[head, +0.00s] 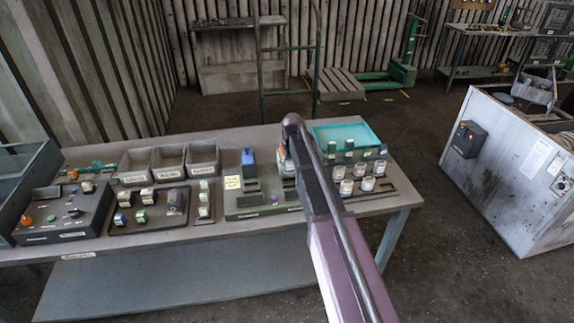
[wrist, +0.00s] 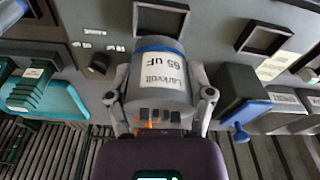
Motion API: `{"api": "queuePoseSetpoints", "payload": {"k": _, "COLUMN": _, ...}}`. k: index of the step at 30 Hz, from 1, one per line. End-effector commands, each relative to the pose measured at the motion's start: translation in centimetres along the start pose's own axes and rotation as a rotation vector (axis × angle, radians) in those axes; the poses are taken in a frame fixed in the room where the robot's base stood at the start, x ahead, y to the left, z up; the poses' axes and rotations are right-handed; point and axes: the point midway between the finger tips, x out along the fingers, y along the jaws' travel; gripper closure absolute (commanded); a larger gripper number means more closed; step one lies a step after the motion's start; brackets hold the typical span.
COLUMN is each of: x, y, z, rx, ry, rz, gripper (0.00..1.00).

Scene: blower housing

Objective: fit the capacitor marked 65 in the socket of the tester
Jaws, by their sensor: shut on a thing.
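My gripper (wrist: 160,95) is shut on a grey capacitor (wrist: 155,105) with a blue band and a white label reading "Larkvolt 65 uF". One finger presses on each side of it in the wrist view. The grey panel (wrist: 215,40) behind it carries two black square frames, one (wrist: 160,18) just beyond the capacitor's top and one (wrist: 268,37) to its right. This looks like the tester (head: 240,209) in the middle of the bench in the head view. There my arm mostly hides the gripper and capacitor. I cannot tell whether the capacitor touches the panel.
A blue lever (wrist: 241,132) stands close right of the gripper, and a knob (wrist: 97,65) is to the left. On the bench are a teal tray (head: 372,129), several other capacitors (head: 367,184), grey bins (head: 202,152) and a control box (head: 65,232) at left.

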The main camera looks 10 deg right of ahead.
Motion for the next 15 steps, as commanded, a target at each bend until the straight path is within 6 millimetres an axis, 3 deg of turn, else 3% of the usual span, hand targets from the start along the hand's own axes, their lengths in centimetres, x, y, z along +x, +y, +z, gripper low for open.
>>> {"api": "queuePoseSetpoints", "payload": {"k": 6, "x": 2.1, "y": 0.0, "z": 0.3, "rx": 0.001, "ry": 0.000, "rz": 0.000, "gripper": 0.65}}
{"api": "queuePoseSetpoints", "payload": {"k": 15, "x": 3.0, "y": 0.1, "z": 0.4, "rx": 0.001, "ry": 0.000, "rz": 0.000, "gripper": 0.65}}
